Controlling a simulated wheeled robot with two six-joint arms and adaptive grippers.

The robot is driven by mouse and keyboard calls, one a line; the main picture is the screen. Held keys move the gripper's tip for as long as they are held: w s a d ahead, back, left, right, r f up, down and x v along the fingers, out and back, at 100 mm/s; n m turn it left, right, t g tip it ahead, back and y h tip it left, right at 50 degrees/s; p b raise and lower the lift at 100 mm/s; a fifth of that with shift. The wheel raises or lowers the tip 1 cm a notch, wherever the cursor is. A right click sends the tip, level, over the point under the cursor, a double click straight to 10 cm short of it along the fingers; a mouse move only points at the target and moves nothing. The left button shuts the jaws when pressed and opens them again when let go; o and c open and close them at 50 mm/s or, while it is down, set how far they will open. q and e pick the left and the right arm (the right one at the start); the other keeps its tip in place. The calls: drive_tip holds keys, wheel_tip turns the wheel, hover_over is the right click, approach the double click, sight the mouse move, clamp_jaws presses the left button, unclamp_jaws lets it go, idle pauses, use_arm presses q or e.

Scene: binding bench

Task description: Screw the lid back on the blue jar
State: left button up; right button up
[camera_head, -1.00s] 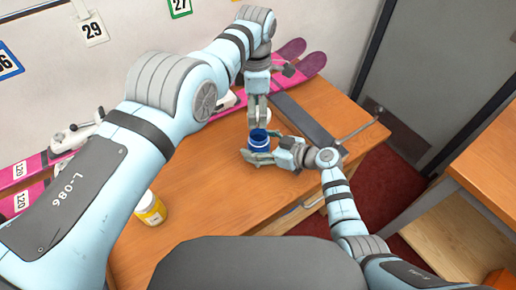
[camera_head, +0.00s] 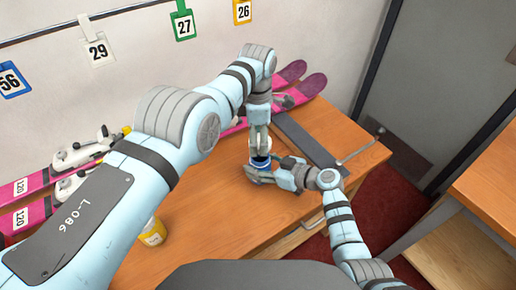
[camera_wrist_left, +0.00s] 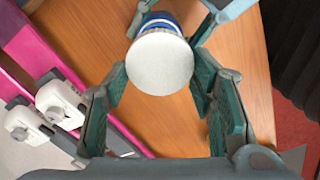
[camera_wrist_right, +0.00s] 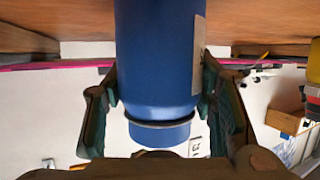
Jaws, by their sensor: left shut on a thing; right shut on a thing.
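The blue jar (camera_head: 261,165) stands in the grip of my right gripper (camera_head: 259,175), low over or on the bench. In the right wrist view the jar (camera_wrist_right: 157,60) fills the space between the fingers, with its ringed neck at the bottom of the picture. My left gripper (camera_head: 260,151) comes from above, right over the jar. In the left wrist view its fingers are shut around the round white lid (camera_wrist_left: 160,63), with the blue jar just behind it. No lid shows on the neck in the right wrist view. I cannot tell whether lid and rim touch.
A yellow jar (camera_head: 153,232) stands at the near left of the wooden bench (camera_head: 205,215). Pink skis (camera_head: 35,185) with bindings lie along the wall. A long dark grey bar (camera_head: 303,138) lies right behind the jar. Bare bench lies left of the jar.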

sight(260, 163)
use_arm(q)
drive_tip(key=shift+f, duration=1.2)
drive_tip(key=shift+a, duration=0.1)
drive_tip(key=shift+s+f, duration=0.15)
drive_tip(key=shift+f, duration=0.8)
use_arm(e)
drive_tip(key=shift+s, duration=0.1)
drive_tip(key=shift+f, duration=0.1)
use_arm(q)
drive_tip(key=n, duration=0.4)
drive_tip(key=shift+f+n, duration=0.3)
drive_tip(key=shift+n, duration=0.1)
drive_tip(key=shift+c, duration=0.4)
drive_tip(key=n, duration=0.4)
drive_tip(key=shift+s+f, duration=0.2)
drive_tip(key=shift+f, duration=0.2)
drive_tip(key=o, duration=1.4)
use_arm(e)
clamp_jaws()
